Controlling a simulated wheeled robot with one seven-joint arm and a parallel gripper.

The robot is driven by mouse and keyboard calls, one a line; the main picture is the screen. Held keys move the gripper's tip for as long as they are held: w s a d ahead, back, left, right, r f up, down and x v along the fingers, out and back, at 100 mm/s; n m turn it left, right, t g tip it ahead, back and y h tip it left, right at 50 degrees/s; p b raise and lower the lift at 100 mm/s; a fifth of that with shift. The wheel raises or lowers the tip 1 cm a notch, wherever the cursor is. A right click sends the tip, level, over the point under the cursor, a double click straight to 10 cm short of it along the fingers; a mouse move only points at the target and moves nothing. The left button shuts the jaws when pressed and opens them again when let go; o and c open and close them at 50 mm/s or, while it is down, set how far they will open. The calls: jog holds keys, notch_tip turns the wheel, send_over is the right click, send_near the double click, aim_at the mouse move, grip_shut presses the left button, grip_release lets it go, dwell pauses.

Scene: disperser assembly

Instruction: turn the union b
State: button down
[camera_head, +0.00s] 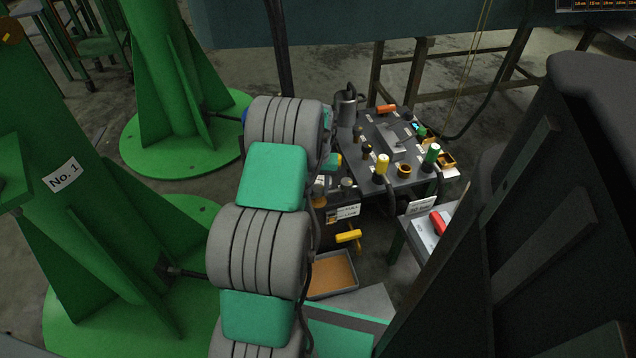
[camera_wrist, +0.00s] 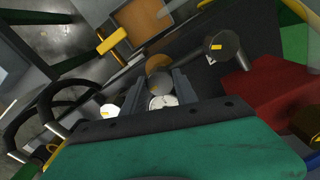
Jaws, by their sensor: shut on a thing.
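In the wrist view, my gripper (camera_wrist: 160,82) has its two grey fingers on either side of a round metal fitting, which I take to be the union b (camera_wrist: 159,84). The fitting has a grey cylindrical face, with a brown round part just beyond it and a white disc nearer the palm. The fingers are shut on its sides. In the head view my arm covers the gripper, and I cannot make out the union there. The black unit with white labels (camera_head: 343,212) stands partly behind my arm.
A yellow T-handle (camera_head: 348,237) sticks out above an orange-bottomed tray (camera_head: 334,272). A dark table (camera_head: 396,135) holds a metal canister (camera_head: 346,110) and several coloured handles. In the wrist view a grey cylinder (camera_wrist: 222,47) and a red block (camera_wrist: 275,95) stand close on the right.

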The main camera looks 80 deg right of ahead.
aim_at(318, 188)
jog(key=m+p, duration=0.2)
jog(key=m, duration=0.3)
jog(key=shift+s+m, duration=0.1)
jog(key=shift+m, duration=0.2)
jog(key=shift+d, duration=0.1)
dwell(0.3)
jog(key=c, duration=1.2)
grip_release()
jog(key=shift+s, duration=0.1)
jog(key=shift+o, duration=1.2)
jog(key=shift+w, duration=0.2)
notch_tip(318, 188, up, 8)
jog(key=p, duration=0.3)
jog(key=shift+f, duration=0.1)
